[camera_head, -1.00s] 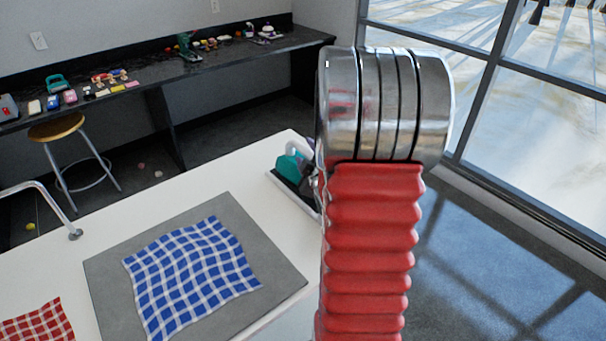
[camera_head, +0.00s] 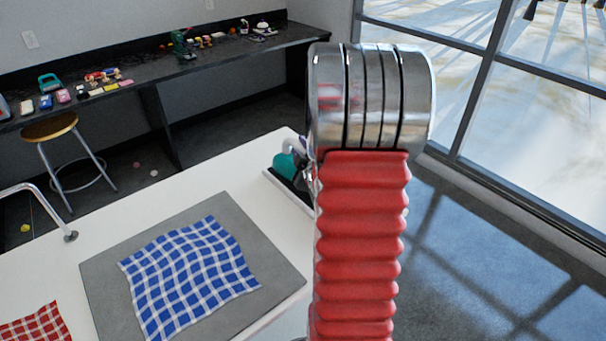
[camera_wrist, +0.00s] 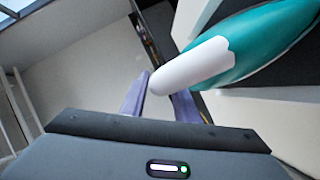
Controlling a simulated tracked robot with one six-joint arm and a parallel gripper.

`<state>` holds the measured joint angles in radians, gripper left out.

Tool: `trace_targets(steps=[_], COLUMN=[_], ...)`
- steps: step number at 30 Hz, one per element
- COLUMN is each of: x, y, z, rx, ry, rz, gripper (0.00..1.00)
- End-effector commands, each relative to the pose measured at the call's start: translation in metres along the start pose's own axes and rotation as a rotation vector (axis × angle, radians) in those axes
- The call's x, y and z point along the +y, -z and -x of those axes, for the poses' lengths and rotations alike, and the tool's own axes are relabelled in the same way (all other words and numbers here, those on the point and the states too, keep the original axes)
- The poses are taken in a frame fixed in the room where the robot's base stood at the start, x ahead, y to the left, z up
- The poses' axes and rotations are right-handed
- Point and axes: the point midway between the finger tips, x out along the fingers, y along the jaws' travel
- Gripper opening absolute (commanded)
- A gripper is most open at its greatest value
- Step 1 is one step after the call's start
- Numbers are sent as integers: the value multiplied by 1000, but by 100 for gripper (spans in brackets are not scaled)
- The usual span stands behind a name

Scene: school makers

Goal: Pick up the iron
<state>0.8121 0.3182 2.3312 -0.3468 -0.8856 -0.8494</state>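The iron (camera_head: 284,165) has a teal body and a white handle. It rests on a dark, white-edged stand at the far right edge of the white table, partly hidden behind my arm in the head view. In the wrist view the iron's teal body (camera_wrist: 268,42) fills the upper right, and its white rounded handle end (camera_wrist: 190,68) reaches in over my fingers. My gripper (camera_wrist: 160,92) has two purplish fingers standing apart, with a gap between them. The handle end covers part of the right finger. Whether it touches either finger I cannot tell.
A grey board (camera_head: 270,262) with a blue checked cloth (camera_head: 188,275) lies on the white table (camera_head: 120,222). A red checked cloth (camera_head: 38,325) and a tap (camera_head: 50,205) are at left. A stool (camera_head: 50,128) stands by the cluttered dark counter (camera_head: 150,78).

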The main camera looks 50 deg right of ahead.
Motion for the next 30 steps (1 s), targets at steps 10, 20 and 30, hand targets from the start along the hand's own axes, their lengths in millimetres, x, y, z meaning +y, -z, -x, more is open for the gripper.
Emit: trace_targets(steps=[10,20,30], x=[0,-1,-2], y=[-1,-2,-2], z=[0,0,1], rx=[-1,-3,-3], ry=[1,2,3], rz=[0,-1,-1], gripper=[3,0,0])
